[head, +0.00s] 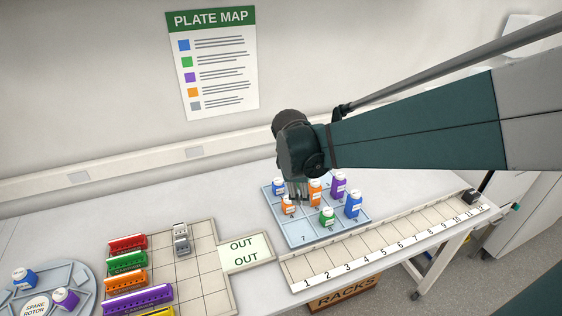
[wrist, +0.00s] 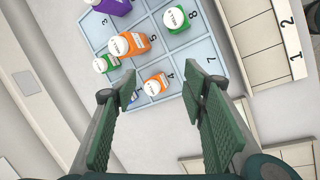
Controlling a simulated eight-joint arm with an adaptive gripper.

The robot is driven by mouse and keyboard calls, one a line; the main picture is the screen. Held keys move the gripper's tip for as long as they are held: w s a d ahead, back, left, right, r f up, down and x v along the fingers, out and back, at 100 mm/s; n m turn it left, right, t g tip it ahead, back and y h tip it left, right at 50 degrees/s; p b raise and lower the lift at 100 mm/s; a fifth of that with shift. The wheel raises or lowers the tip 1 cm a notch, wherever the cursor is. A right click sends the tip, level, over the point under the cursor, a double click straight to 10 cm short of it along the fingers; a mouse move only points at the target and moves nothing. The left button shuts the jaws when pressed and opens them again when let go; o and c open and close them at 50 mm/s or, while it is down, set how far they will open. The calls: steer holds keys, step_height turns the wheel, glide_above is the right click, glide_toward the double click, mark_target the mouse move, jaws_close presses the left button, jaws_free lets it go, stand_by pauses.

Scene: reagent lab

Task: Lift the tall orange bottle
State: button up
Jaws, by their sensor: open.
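The tall orange bottle (head: 315,194) stands upright with a white cap in the middle of the blue numbered tray (head: 297,236). It also shows in the wrist view (wrist: 136,43), beyond the fingertips and next to cell number 5. A short orange bottle (head: 288,207) stands nearer, and in the wrist view (wrist: 160,82) it appears between the fingers. My gripper (head: 298,196) is open and empty above the tray, just left of the tall bottle in the head view. Its two green-padded fingers (wrist: 162,80) are spread wide. Part of the tray's back is hidden by my wrist.
Close neighbours on the tray are a purple bottle (head: 338,186), a large blue bottle (head: 353,205), a green bottle (head: 327,217) and a blue bottle (head: 278,187). A numbered rack strip (head: 380,245) runs in front. Coloured racks (head: 127,262) lie at left.

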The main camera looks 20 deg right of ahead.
mark_target(311, 185)
steer(key=w+d+f+n+p, duration=0.1)
steer(key=w, duration=0.1)
steer(key=w+d+f+n+g+p, duration=0.1)
steer(key=w+d+n+p, duration=0.1)
steer(key=w+d+f+n+g+h+p, duration=0.1)
steer(key=w+d, duration=0.1)
steer(key=shift+w+n+p, duration=0.15)
steer(key=shift+n+p, duration=0.15)
steer(key=shift+n, duration=0.1)
steer(key=shift+w+d+f+n+g+p, duration=0.3)
steer(key=shift+w+d+f+n+p, duration=0.2)
steer(key=shift+f+n, duration=0.15)
steer(key=shift+f, duration=0.15)
steer(key=shift+d, duration=0.1)
steer(key=shift+x, duration=1.3)
steer(key=shift+f, duration=0.1)
steer(key=shift+x, duration=2.5)
steer(key=shift+s, duration=0.1)
steer(key=shift+c, duration=0.4)
steer(key=c, duration=0.9)
